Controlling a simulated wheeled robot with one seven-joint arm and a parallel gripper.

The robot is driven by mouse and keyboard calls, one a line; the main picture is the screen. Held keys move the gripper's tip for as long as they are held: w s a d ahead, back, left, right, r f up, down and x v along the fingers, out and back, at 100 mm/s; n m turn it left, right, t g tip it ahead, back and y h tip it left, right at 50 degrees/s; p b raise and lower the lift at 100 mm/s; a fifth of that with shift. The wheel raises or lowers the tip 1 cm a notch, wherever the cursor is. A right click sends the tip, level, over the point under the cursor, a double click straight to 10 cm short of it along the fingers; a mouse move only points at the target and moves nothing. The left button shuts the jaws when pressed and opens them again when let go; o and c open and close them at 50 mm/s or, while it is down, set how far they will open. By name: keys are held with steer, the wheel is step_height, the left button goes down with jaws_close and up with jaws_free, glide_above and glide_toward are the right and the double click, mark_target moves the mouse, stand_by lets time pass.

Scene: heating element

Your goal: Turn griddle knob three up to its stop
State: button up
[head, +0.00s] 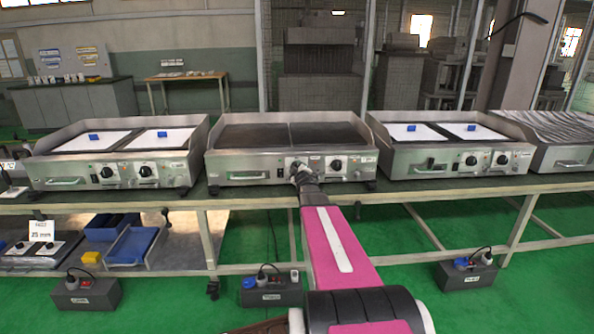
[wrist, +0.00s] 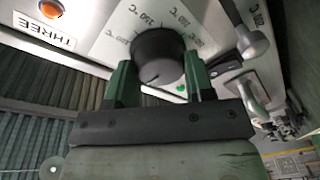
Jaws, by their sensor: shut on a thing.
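Knob three is a round black dial (wrist: 158,55) in the wrist view, on a pale plate (wrist: 112,38) printed with temperatures. A label reading THREE (wrist: 45,32) and an orange lamp (wrist: 50,9) are to its left. My gripper (wrist: 158,73) has its two green fingers on either side of the knob, shut on it. In the head view, my gripper (head: 302,175) reaches the front panel of the middle griddle (head: 250,167) and hides most of this knob. The knob's exact setting is hard to read.
A second black knob (head: 337,165) is just right of my gripper on the same panel. In the wrist view, a grey lever-like part (wrist: 251,44) sits close to the right finger. Other griddles stand left (head: 60,172) and right (head: 400,160) on the bench (head: 240,198).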

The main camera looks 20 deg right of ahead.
steer(key=shift+m, duration=0.3)
steer(key=shift+d+f+m+g+h, duration=0.15)
steer(key=shift+m+h, duration=0.7)
steer(key=shift+m, duration=5.15)
steer(key=shift+a+m+g+h, duration=0.15)
steer(key=shift+m+h, duration=0.75)
steer(key=shift+m, duration=5.1)
steer(key=shift+d+f+m+g+h, duration=0.15)
steer(key=shift+m+h, duration=0.7)
steer(key=shift+m, duration=5.15)
